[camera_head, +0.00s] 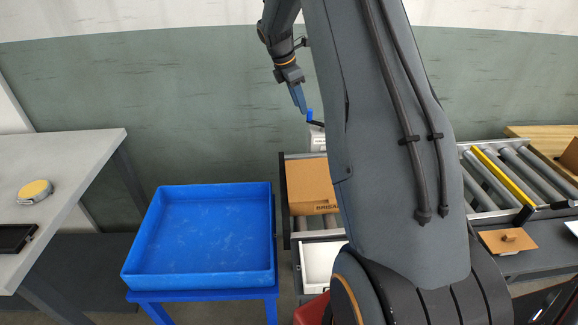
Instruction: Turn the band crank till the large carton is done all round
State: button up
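The large carton (308,182), brown with dark lettering on its near side, sits on the roller conveyor left of my arm. My arm hides its right part. The band crank (310,115) shows as a blue handle on a short black arm, above a pale housing (317,139) behind the carton. My gripper (301,108) points down with its blue-grey fingers just left of the blue handle. I cannot tell whether it touches the handle or how far apart the fingers are. No band can be made out on the visible part of the carton.
An empty blue tray (200,240) stands left of the conveyor. A grey table (75,160) at far left bears a yellow round object (35,191) and a dark device (14,238). More rollers (520,172) with a yellow bar lie right. A white bin (318,265) sits below the carton.

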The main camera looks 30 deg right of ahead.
jog(key=s+a+f+m+y+b, duration=0.1)
jog(key=s+a+f+m+b, duration=0.2)
jog(key=s+a, duration=0.4)
jog(key=s+a+f+m+y+b, duration=0.1)
jog(key=s+a+f+m+b, duration=0.3)
jog(key=s+a+m, duration=0.3)
jog(key=shift+s+m+y+b, duration=0.4)
jog(key=shift+s+m+b, duration=0.4)
jog(key=shift+s, duration=1.55)
jog(key=shift+a, duration=0.1)
jog(key=shift+c, duration=0.2)
